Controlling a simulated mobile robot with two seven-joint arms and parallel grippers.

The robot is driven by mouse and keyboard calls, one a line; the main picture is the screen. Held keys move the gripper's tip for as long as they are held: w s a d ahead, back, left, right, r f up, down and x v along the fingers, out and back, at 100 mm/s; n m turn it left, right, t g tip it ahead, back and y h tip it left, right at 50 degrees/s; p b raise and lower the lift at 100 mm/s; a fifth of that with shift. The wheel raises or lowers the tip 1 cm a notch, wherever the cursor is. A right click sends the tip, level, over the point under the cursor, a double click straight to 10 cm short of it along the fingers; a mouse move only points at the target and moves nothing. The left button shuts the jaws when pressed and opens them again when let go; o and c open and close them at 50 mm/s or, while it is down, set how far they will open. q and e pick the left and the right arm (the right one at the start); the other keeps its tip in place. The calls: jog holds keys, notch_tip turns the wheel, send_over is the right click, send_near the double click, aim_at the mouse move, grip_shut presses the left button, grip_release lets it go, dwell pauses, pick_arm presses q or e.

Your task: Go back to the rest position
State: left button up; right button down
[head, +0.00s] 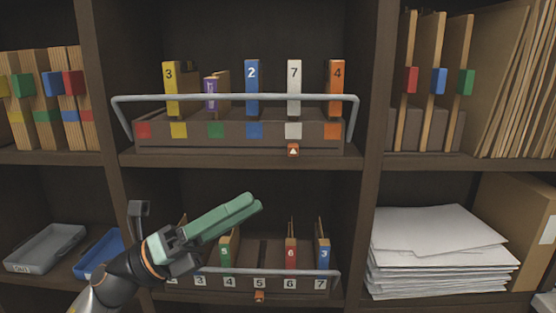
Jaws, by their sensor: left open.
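My left gripper (250,202) comes in from the lower left, with two long green fingers pointing right and slightly up. It is open, with nothing visible between the fingers. It hangs in front of the lower middle compartment, above the left part of the lower rack (330,285). It and its arm hide the left end of that rack. The lower rack has number labels and holds a green-tabbed file (226,252), a red one marked 6 (291,254) and a blue one marked 3 (323,255). My right gripper is not in view.
The upper rack (345,128), with a grey rail (230,98), holds yellow (170,90), purple (210,95), blue (252,82), white (294,80) and orange (336,80) files. Trays (45,248) lie left; a paper stack (435,250) lies right. Shelf uprights (372,100) divide the compartments.

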pick_arm(q)
jog(key=w+a+f+n+t+y, duration=0.1)
jog(key=a+f+n+t+y, duration=0.3)
jog(key=f+n, duration=0.6)
jog(key=w+a+f+n+t+y, duration=0.15)
jog(key=f+n+t+y, duration=0.25)
jog(key=f+n+y, duration=0.45)
jog(key=a+f+n+t+y, duration=0.3)
jog(key=f+n+t+y, duration=0.15)
jog(key=f+n, duration=0.65)
jog(key=s+a+f+n+g+y, duration=0.1)
jog(key=s+f+n+g, duration=0.3)
jog(key=s+f, duration=0.6)
jog(key=s+a+f+n+g+y, duration=0.1)
jog(key=s+f+n+g, duration=0.3)
jog(key=s+f, duration=0.6)
notch_tip(320, 180, down, 3)
jog(key=shift+a+n+g+y+p, duration=0.35)
jog(key=shift+n+y, duration=0.55)
jog(key=shift+n, duration=0.35)
